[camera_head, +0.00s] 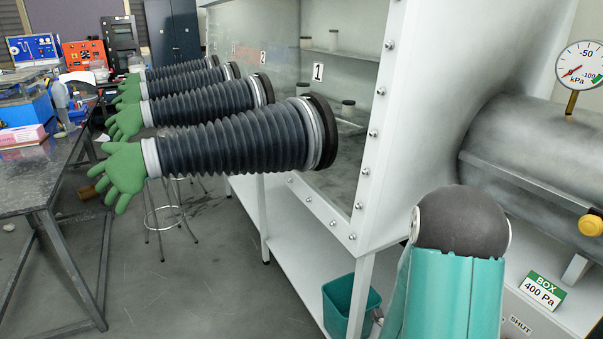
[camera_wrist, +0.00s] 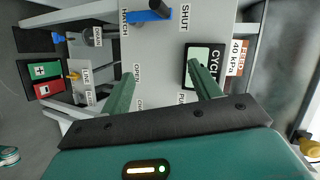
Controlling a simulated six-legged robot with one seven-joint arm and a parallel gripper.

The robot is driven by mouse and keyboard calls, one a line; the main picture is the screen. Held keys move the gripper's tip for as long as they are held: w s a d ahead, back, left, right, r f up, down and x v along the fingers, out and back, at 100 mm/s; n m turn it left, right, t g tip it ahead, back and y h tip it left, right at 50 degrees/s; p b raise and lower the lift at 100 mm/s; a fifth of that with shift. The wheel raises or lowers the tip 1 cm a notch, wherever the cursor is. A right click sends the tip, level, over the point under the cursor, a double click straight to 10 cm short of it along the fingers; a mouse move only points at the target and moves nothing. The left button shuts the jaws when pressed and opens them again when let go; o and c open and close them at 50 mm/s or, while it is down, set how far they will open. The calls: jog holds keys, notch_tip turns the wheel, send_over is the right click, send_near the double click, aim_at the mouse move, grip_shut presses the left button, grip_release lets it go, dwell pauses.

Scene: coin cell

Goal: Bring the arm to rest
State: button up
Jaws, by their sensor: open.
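My gripper (camera_wrist: 163,70) shows in the wrist view with its two green fingers spread apart and nothing between them. Its fingers point toward a white labelled panel (camera_wrist: 160,60), and I cannot tell how far off the panel is. In the head view, part of my arm (camera_head: 455,265), a teal link with a dark rounded joint, stands at the lower right in front of the glovebox (camera_head: 395,130). My gripper is out of the head view.
The panel bears a blue handle (camera_wrist: 147,15) and a display labelled CYCLE (camera_wrist: 205,66). A metal cylinder (camera_head: 520,150) with a gauge (camera_head: 581,66) is right of my arm. Gloved sleeves (camera_head: 235,140) stick out leftward. A teal bin (camera_head: 350,305) stands low. Floor (camera_head: 200,285) is open at left.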

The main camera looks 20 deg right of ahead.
jog(key=w+a+r+n+t+y, duration=0.1)
jog(key=w+a+r+n+y, duration=0.35)
jog(key=a+r+n, duration=0.4)
jog(key=w+a+r+n+t+y, duration=0.1)
jog(key=w+a+r+n+y, duration=0.35)
jog(key=a, duration=0.65)
jog(key=s+a+r+n+g+y, duration=0.1)
jog(key=s+a+r+n, duration=0.5)
jog(key=s, duration=0.3)
jog(key=s+a+r+n+g+y, duration=0.2)
jog(key=s+a+r+n, duration=0.4)
jog(key=s+n, duration=0.3)
jog(key=shift+s+g, duration=0.3)
jog(key=shift+s, duration=0.05)
